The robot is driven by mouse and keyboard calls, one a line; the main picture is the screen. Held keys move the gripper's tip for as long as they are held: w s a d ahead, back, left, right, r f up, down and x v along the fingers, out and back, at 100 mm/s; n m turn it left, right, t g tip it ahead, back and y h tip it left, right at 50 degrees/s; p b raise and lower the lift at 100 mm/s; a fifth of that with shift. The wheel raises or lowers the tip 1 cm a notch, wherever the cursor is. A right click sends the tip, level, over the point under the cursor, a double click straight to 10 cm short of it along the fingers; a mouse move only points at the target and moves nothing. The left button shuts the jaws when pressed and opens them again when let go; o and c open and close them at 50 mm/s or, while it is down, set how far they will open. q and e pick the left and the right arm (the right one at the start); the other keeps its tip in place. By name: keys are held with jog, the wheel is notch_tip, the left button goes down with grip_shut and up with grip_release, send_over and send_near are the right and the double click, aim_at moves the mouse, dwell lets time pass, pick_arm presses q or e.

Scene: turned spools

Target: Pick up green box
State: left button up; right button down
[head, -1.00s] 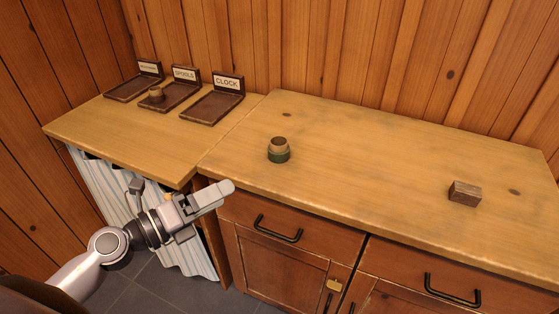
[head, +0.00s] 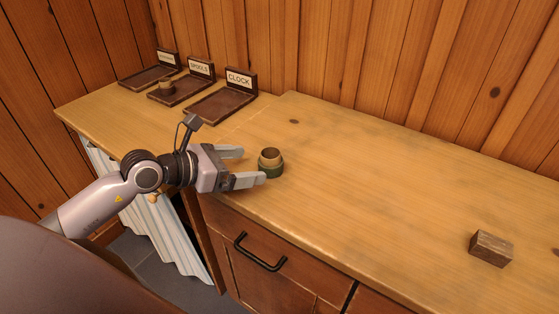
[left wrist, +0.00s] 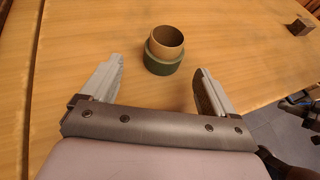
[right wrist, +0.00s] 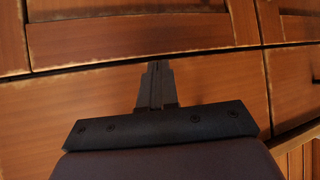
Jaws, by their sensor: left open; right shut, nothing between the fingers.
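The green box (head: 270,172) is a small round pot with a dark green lower band and a tan upper part, upright near the front edge of the worktop. In the left wrist view the green box (left wrist: 160,66) stands just ahead of and between the fingertips, with a gap on each side; its top looks open and hollow. My left gripper (head: 251,166) is open and empty, close on the left of the box. My right gripper (right wrist: 157,68) is shut and empty in front of the wooden drawer fronts, outside the head view.
A brown wooden block (head: 490,248) lies at the right of the worktop (head: 380,190). Three labelled dark trays stand at the back left; the spools tray (head: 195,94) holds a small round piece. The worktop between box and block is clear.

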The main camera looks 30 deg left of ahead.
aim_at(262, 162)
pick_arm(q)
jog(key=shift+d+r+x, duration=0.15)
jog(key=shift+x, duration=1.5)
jog(key=shift+d+r+x, duration=0.1)
jog(key=shift+r+x, duration=0.1)
jog(key=shift+x, duration=1.45)
jog(key=c, duration=1.1)
